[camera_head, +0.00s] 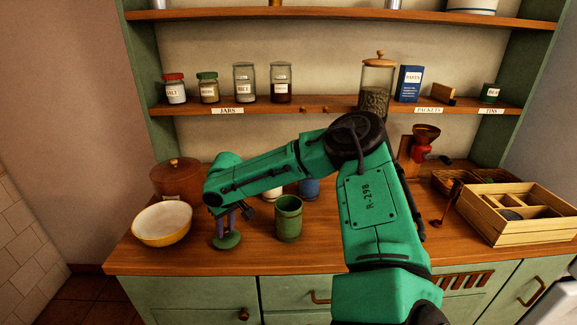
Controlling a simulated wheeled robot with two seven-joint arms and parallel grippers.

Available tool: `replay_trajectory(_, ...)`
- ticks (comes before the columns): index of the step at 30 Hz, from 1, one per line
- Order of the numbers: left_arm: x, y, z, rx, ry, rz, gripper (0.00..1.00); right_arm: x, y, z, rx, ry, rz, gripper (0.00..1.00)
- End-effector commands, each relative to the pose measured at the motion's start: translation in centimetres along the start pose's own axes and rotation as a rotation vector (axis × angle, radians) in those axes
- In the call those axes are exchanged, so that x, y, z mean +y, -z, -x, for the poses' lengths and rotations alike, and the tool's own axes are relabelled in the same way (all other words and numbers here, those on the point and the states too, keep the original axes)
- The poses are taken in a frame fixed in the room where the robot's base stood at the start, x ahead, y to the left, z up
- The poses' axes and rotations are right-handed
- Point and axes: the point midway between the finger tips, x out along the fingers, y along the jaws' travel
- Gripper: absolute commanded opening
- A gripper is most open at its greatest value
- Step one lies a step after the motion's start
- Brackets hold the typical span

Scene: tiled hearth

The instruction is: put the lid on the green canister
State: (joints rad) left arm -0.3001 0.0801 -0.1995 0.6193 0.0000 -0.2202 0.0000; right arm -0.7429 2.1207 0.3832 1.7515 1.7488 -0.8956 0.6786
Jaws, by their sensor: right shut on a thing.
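The green canister (288,219) stands upright on the wooden counter, its open top showing no lid. The round green lid (227,241) is left of the canister, near the counter's front edge. My right gripper (229,230) points down and is shut on the lid from above. The lid is low over the counter; I cannot tell whether it touches the wood. The lid and canister are apart. My left gripper is not in view.
A cream and yellow bowl (161,226) and a brown lidded pot (176,178) stand left of the lid. My forearm partly hides containers behind the canister. A wooden crate (515,217) is at the right. Shelves with jars (280,85) hang above.

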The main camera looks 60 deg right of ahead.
Motion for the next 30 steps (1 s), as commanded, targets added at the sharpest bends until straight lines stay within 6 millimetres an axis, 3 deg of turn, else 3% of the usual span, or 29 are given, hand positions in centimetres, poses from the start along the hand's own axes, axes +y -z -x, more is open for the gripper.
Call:
replay_trajectory(23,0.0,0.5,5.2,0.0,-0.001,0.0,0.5,0.0,1.6,6.1,0.002,0.001,0.0,0.0)
replay_trajectory(30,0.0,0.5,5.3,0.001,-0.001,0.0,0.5,0.0,1.6,6.2,0.001,0.0,0.0,0.0)
